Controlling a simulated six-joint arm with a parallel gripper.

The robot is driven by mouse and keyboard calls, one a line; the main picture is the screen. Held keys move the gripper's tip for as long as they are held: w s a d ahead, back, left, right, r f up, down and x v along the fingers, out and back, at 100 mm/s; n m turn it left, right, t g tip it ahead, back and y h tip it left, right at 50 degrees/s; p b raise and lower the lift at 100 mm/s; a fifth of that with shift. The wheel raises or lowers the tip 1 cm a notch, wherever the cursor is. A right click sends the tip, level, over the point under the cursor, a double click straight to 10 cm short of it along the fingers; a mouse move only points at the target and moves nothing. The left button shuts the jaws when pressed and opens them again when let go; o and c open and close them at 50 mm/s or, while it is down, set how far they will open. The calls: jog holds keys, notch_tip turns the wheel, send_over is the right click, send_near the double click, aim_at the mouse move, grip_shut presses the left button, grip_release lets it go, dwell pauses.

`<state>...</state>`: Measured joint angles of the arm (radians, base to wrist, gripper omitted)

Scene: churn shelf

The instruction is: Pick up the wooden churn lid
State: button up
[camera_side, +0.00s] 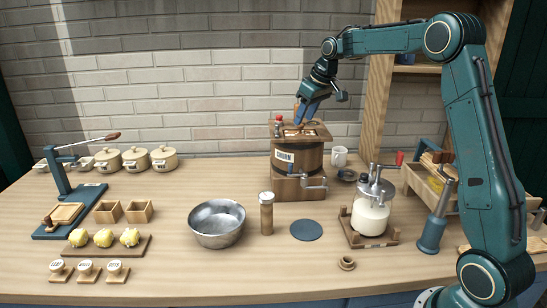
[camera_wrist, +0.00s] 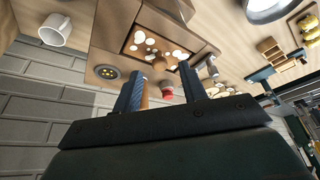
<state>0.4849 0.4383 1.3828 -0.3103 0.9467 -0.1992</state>
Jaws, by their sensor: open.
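The wooden churn (camera_side: 295,176), a barrel with a "CHURN" label and a side crank, stands at the back middle of the table. Its flat square wooden lid (camera_side: 318,130) lies on top and also shows in the wrist view (camera_wrist: 120,42), with a framed panel of pale round spots. My gripper (camera_side: 303,112) is just above the lid in the side view. In the wrist view its two blue fingers (camera_wrist: 161,70) are apart, pointing at the lid. A tan upright piece (camera_wrist: 144,96) shows beside the left finger; whether it touches the finger is unclear.
A small red-capped item (camera_side: 278,119) stands close beside the lid. A white mug (camera_side: 339,156) is right of the churn. A metal bowl (camera_side: 216,222), a wooden cylinder (camera_side: 266,213) and a blue disc (camera_side: 306,230) are in front. A glass jar (camera_side: 371,210) stands front right.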

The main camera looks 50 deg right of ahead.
aim_at(302, 125)
jog(key=shift+x, duration=1.75)
grip_shut()
